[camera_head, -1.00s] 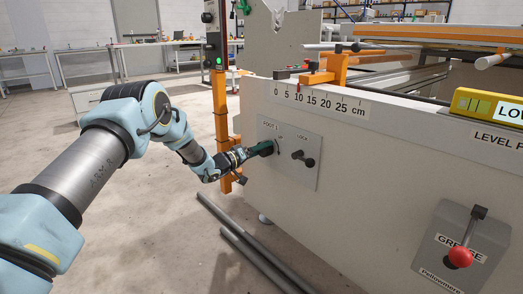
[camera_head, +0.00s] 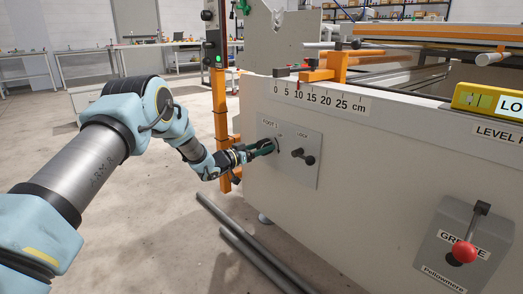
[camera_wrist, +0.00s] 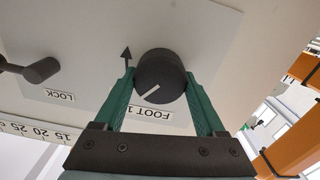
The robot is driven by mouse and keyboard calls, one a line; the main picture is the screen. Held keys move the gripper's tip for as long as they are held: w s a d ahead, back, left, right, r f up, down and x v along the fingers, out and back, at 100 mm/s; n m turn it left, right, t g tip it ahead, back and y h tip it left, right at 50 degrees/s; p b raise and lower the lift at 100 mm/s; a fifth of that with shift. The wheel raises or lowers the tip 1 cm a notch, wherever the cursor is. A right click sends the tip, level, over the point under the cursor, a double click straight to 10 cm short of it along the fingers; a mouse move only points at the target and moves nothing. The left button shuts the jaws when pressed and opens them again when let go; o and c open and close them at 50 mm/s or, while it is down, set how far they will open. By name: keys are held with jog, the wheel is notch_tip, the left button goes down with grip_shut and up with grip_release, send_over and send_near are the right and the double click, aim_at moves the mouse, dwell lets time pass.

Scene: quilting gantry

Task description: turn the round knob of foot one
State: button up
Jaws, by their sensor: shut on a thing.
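The round dark knob of foot one (camera_wrist: 163,70) sits on a grey plate labelled FOOT 1 (camera_wrist: 153,114). In the wrist view a white line on its face points down and left, and a black arrow (camera_wrist: 127,58) is on the plate to its left. My gripper (camera_head: 266,148) is shut on the knob, with one green finger on each side. In the head view the fingers hide most of the knob.
A dark LOCK handle (camera_head: 303,156) sticks out just right of the knob on the same plate. An orange post (camera_head: 220,105) stands behind my wrist. Grey pipes (camera_head: 245,240) lie on the floor below. A GREASE lever with a red ball (camera_head: 463,252) is further right.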

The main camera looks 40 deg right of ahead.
jog(key=m+b, duration=0.1)
jog(key=m, duration=0.3)
jog(key=shift+f, duration=0.1)
jog(key=shift+s+m+b, duration=0.15)
jog(key=shift+m+b, duration=0.7)
jog(key=shift+m, duration=1.35)
jog(key=o, duration=1.3)
jog(key=a, duration=0.3)
jog(key=a+p, duration=0.1)
jog(key=a, duration=0.3)
jog(key=a+p, duration=0.1)
jog(key=a, duration=0.3)
jog(key=shift+w, duration=0.3)
jog(key=shift+d, duration=0.1)
